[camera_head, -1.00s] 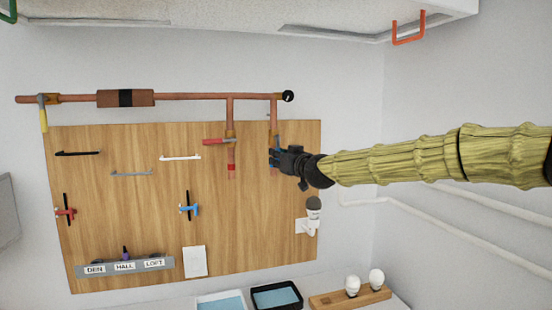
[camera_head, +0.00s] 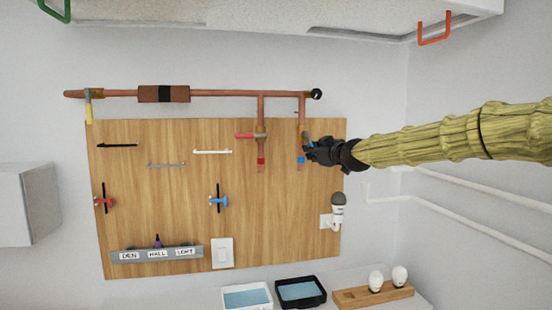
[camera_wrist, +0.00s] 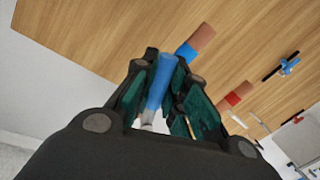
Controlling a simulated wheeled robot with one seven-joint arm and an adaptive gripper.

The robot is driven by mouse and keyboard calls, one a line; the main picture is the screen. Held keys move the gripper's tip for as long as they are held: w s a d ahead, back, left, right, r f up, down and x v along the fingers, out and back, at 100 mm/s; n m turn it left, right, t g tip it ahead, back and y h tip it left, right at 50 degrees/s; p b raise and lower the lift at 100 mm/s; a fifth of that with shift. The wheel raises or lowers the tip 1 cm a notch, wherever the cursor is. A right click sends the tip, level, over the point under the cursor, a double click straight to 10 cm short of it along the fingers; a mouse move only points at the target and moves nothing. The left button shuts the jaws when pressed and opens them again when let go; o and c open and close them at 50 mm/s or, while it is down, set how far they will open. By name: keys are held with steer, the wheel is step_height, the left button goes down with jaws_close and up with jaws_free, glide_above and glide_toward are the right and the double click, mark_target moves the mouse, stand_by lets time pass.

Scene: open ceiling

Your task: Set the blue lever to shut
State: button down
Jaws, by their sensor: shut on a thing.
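The blue lever (camera_head: 309,143) belongs to the valve on the right-hand vertical copper pipe (camera_head: 301,112), which has a blue band (camera_head: 301,160) lower down. In the head view the lever slants down to the right from the pipe, partly hidden by my gripper (camera_head: 311,150). In the wrist view the blue lever (camera_wrist: 160,82) lies between the two green-padded fingers of my gripper (camera_wrist: 163,66), which is shut on it. The blue-banded pipe end (camera_wrist: 188,52) shows just beyond the fingers.
A valve with a red lever (camera_head: 249,135) sits on the neighbouring pipe to the left. The wooden board (camera_head: 175,225) carries hooks, small red and blue taps, and a label strip (camera_head: 157,254). A bulb fixture (camera_head: 338,205) is below my gripper. Trays (camera_head: 300,291) stand underneath.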

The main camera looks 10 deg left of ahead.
steer(key=shift+w+d+r+n, duration=0.1)
steer(key=shift+d+n, duration=0.25)
steer(key=shift+n, duration=0.1)
steer(key=shift+w+d+r+n, duration=0.1)
steer(key=shift+d+n, duration=0.2)
steer(key=shift+n, duration=0.15)
steer(key=shift+w+d+r+n+h+p, duration=0.2)
steer(key=shift+r+n+h+p, duration=0.5)
steer(key=shift+n, duration=0.9)
steer(key=shift+w+d+r+n+h+p, duration=0.1)
steer(key=shift+d+r+n+h+p, duration=0.3)
steer(key=shift+r+n, duration=0.9)
steer(key=shift+w+d+r+n+h+p, duration=0.2)
steer(key=shift+r+n+p, duration=0.45)
steer(key=shift+n, duration=1.25)
steer(key=shift+s, duration=0.1)
